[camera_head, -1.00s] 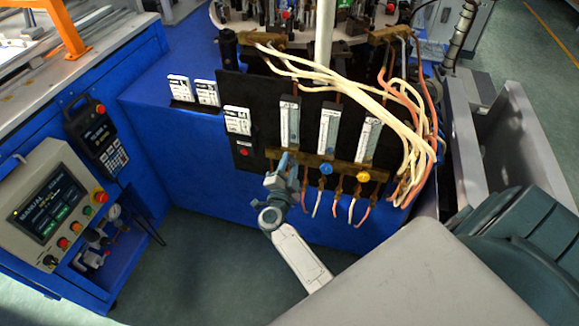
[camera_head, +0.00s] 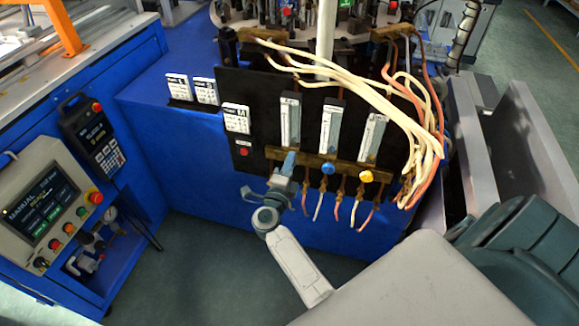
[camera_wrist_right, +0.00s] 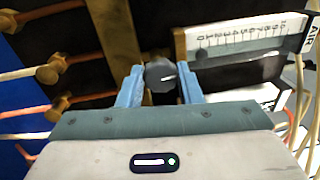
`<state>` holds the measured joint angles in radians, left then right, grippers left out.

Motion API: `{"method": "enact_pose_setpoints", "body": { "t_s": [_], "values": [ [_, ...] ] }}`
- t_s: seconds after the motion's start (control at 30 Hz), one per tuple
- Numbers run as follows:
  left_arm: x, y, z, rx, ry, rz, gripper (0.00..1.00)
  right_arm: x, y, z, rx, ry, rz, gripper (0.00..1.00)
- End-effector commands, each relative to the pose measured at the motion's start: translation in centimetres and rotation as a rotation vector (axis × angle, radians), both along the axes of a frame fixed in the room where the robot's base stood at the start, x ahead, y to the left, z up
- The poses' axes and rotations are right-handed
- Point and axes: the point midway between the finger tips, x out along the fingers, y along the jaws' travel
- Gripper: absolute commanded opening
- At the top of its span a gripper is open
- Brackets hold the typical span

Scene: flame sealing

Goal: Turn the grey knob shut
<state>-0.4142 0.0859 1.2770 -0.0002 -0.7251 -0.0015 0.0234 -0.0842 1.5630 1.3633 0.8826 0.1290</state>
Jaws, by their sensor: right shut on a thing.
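The grey knob (camera_wrist_right: 161,75) shows in the right wrist view as a dark round knob with a light mark, on a brass manifold. My right gripper (camera_wrist_right: 160,88) has its two blue fingers on either side of it and is shut on it. In the head view my right gripper (camera_head: 288,163) is at the left end of the brass bar (camera_head: 325,169) and hides the knob. A blue knob (camera_head: 327,167) and a yellow knob (camera_head: 366,176) sit to its right on the same bar. My left gripper is not in view.
Flow meters (camera_head: 290,120) stand above the bar on a black panel. Pale and orange hoses (camera_head: 410,140) loop at the right and several hang below the bar. A control panel (camera_head: 42,205) stands at the left. The floor in front is clear.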

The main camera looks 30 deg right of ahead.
Motion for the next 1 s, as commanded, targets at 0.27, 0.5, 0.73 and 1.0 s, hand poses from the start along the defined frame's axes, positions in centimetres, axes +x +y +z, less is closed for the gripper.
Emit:
{"method": "enact_pose_setpoints", "body": {
  "t_s": [0.27,0.5,0.73,1.0],
  "values": [
    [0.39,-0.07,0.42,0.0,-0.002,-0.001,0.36,-0.04,0.03,-0.16,0.021,-0.02,-0.001,0.09],
    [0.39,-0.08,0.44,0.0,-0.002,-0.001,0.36,-0.04,0.04,-0.15,0.021,-0.02,-0.001,0.09],
    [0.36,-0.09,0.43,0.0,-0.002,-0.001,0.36,-0.04,0.02,-0.1,0.02,-0.02,-0.001,0.54],
    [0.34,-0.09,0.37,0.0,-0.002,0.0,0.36,0.01,0.12,-0.09,0.019,-0.021,0.0,0.54]
  ]
}}
